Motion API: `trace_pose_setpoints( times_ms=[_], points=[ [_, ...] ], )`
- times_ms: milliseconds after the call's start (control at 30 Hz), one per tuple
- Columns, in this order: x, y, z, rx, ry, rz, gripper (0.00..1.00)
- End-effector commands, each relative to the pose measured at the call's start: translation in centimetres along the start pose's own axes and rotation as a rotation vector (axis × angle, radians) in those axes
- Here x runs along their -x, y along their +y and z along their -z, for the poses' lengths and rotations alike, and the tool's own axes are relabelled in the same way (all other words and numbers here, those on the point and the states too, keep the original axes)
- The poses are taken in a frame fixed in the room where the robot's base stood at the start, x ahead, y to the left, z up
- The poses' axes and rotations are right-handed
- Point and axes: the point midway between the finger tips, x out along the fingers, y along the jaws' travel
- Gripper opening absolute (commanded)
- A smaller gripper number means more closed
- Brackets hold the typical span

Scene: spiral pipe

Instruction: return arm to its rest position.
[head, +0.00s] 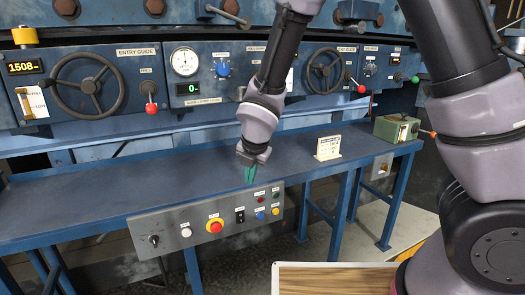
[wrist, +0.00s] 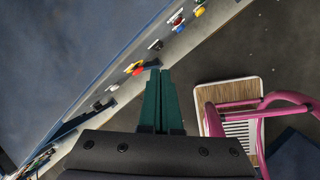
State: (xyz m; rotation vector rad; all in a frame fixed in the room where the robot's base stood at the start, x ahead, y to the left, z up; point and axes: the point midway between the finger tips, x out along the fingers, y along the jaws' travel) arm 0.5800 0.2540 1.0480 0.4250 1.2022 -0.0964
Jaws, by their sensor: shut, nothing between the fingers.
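My gripper (head: 249,174) has green fingers and hangs pointing down in the head view, above the front edge of the blue bench (head: 90,213) and just behind the grey button panel (head: 170,226). In the wrist view my gripper (wrist: 155,75) shows its two green fingers together with nothing between them. My arm reaches in from the upper right of the head view and bends down toward the bench. I cannot tell the exact gap between the fingertips and the bench.
The panel carries a red stop button (head: 215,226) and several small buttons. Behind stands a blue machine with handwheels (head: 88,86) and red-knobbed levers (head: 151,108). A small sign (head: 328,148) and a green box (head: 396,129) stand at the bench's right. A wood-topped piece (head: 335,280) is in front.

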Motion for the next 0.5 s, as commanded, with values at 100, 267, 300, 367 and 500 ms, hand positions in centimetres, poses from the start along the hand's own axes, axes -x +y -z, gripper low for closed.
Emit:
trace_pose_setpoints(
  times_ms=[100,267,300,367,500],
  points=[
    [5.2,-2.8,-6.0,-0.459,-0.021,-0.012,0.00],
    [12.1,-7.8,-11.3,-1.058,-0.033,-0.034,0.00],
    [13.8,-9.2,-12.2,-1.203,-0.033,-0.042,0.00],
    [16.4,-11.2,-13.4,-1.418,-0.032,-0.058,0.00],
    [22.2,-15.8,-14.6,-1.907,-0.017,-0.108,0.00]
  ],
)
